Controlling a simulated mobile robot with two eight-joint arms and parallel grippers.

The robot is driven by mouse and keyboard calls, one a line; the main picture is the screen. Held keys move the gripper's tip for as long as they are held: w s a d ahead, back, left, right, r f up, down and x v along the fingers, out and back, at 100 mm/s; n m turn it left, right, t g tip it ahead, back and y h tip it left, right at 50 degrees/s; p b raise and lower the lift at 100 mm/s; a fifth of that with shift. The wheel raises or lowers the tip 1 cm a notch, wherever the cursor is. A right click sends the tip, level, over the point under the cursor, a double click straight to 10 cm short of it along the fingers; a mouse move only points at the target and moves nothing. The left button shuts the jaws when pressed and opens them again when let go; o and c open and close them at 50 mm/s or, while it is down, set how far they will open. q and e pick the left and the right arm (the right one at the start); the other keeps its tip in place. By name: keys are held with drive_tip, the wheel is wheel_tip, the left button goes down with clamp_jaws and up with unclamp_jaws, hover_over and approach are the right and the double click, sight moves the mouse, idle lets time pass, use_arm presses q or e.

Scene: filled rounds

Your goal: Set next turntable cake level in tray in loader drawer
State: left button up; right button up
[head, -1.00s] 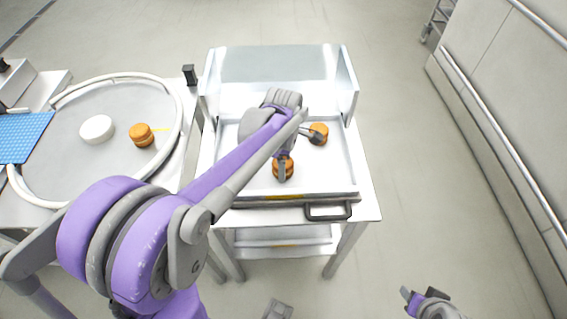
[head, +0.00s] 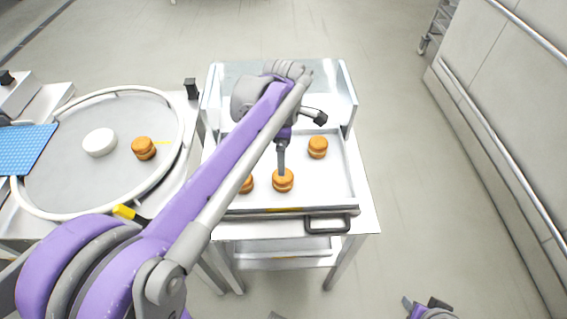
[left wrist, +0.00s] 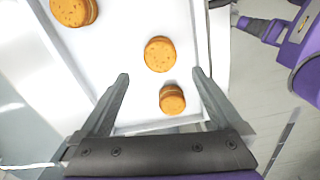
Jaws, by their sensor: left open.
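The white tray (head: 335,180) lies in the pulled-out loader drawer and holds three orange-brown round cakes. One is at the right (head: 318,147), one front-middle (head: 283,180), one at the left (head: 246,185), partly hidden by my left arm. They also show in the left wrist view (left wrist: 75,10) (left wrist: 160,53) (left wrist: 172,99). My left gripper (left wrist: 160,76) is open and empty above the tray, over the front-middle area in the head view (head: 281,172). Another cake (head: 143,148) stands on the turntable (head: 70,185). My right gripper (head: 425,305) is at the bottom edge, its jaws unclear.
A white disc (head: 100,142) lies on the turntable beside the cake. A blue mat (head: 22,148) is at the far left. The drawer has a black handle (head: 328,224) in front. A railed wall (head: 500,140) runs along the right, with free floor between.

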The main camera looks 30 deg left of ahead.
use_arm(q)
drive_tip(key=s+d+f+m+t, duration=0.1)
drive_tip(key=s+d+f+m, duration=0.1)
drive_tip(key=s+m, duration=0.3)
drive_tip(key=s+d+f+m+t, duration=0.2)
drive_tip(key=s+f+m, duration=0.2)
drive_tip(key=m, duration=0.6)
drive_tip(key=s+d+f+m+t, duration=0.2)
drive_tip(key=s+f+m, duration=0.1)
drive_tip(key=s+m, duration=0.4)
drive_tip(key=shift+s+d+f, duration=0.1)
drive_tip(key=shift+s+d, duration=0.1)
drive_tip(key=shift+d, duration=0.15)
